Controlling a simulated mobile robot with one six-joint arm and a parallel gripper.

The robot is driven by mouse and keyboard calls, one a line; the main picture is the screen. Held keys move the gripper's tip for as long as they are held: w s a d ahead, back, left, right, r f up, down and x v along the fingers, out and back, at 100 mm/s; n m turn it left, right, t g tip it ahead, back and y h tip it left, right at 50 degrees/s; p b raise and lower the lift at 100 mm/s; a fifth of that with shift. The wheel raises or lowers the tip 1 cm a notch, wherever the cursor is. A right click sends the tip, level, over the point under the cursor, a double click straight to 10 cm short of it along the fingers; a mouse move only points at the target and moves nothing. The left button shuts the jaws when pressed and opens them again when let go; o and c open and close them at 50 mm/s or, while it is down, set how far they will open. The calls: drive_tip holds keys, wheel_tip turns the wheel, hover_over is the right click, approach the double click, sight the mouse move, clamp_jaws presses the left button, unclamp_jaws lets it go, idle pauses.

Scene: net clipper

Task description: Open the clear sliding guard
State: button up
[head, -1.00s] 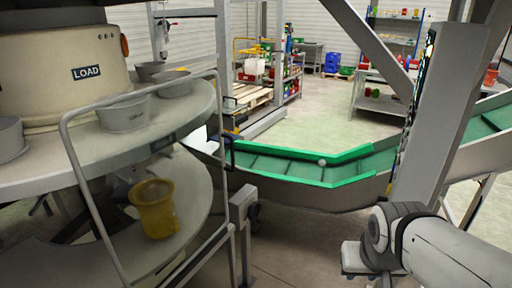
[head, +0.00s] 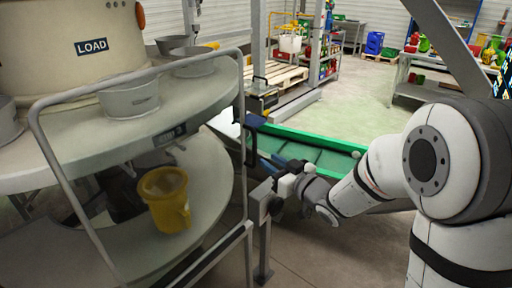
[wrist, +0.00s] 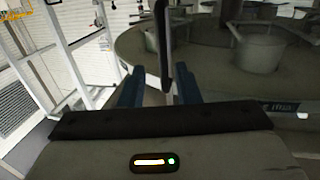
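The clear guard shows as a grey tubular frame (head: 244,190) around the round machine at the left; its pane is hardly visible. A dark upright handle (head: 251,140) sits on the frame's right side. My gripper (head: 268,161) is just right of and below this handle in the head view. In the wrist view its two blue fingers (wrist: 159,90) are apart, and the dark handle bar (wrist: 162,45) stands upright in line with the gap between them. I cannot tell whether the bar is inside the gap or beyond it. No finger visibly touches it.
Metal cups (head: 130,97) stand on the machine's upper ring beside the LOAD drum (head: 75,22). A yellow cup (head: 165,200) is on the lower level. A green conveyor (head: 310,150) runs behind my arm. A grey post with a block (head: 264,205) stands below my gripper.

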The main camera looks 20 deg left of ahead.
sight(254, 163)
drive_tip(key=p+x, duration=0.1)
drive_tip(key=x, duration=0.7)
drive_tip(key=shift+s+r, duration=0.1)
drive_tip(key=shift+s, duration=0.1)
clamp_jaws()
